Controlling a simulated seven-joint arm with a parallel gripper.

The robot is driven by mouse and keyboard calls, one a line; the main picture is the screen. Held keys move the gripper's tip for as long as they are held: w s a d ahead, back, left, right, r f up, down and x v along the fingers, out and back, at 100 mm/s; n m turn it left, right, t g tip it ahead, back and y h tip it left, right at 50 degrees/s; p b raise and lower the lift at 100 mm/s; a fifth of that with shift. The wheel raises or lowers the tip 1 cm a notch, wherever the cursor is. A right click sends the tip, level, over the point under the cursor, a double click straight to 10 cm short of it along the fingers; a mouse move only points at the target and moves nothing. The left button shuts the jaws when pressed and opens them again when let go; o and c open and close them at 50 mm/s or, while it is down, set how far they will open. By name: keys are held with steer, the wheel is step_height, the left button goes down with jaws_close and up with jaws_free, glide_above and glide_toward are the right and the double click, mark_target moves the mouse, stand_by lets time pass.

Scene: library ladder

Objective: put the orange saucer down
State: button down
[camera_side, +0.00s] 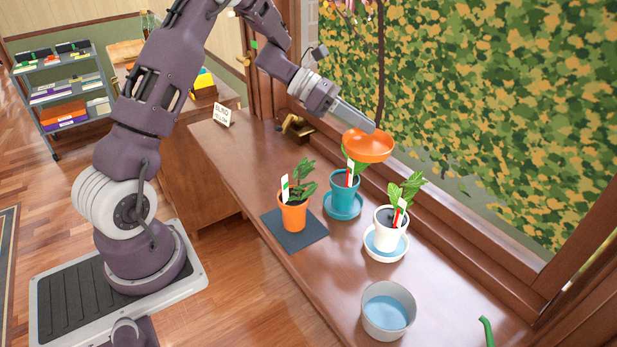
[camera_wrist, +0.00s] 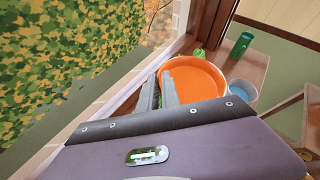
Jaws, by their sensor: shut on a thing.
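The orange saucer (camera_side: 368,146) is held in the air by my gripper (camera_side: 372,128), which is shut on its rim. In the side view it is above and behind the teal pot (camera_side: 344,189) and hides part of that pot's plant. In the wrist view the orange saucer (camera_wrist: 196,80) fills the middle, with my gripper's fingers (camera_wrist: 160,90) at its left edge. The orange pot (camera_side: 293,214) with a leafy plant and white tag stands on a dark mat (camera_side: 310,236) on the wooden sill, with no saucer visible under it.
The teal pot stands in a teal saucer (camera_side: 343,208). A white pot (camera_side: 388,228) stands in a white saucer (camera_side: 386,254). A bowl with blue water (camera_side: 388,311) is near the front. A small sign (camera_side: 223,114) is at the left end.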

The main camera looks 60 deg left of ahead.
steer(key=s+a+n+t+y, duration=0.2)
steer(key=a+n+t+y, duration=0.35)
steer(key=a, duration=1.85)
steer(key=shift+n+g+y, duration=0.25)
steer(key=shift+n+g, duration=0.3)
steer(key=shift+n, duration=0.1)
steer(key=f, duration=2.2)
steer(key=shift+s+d+f, duration=0.1)
steer(key=shift+d+f, duration=0.15)
steer(key=shift+d, duration=0.1)
steer(key=c, duration=1.6)
jaws_free()
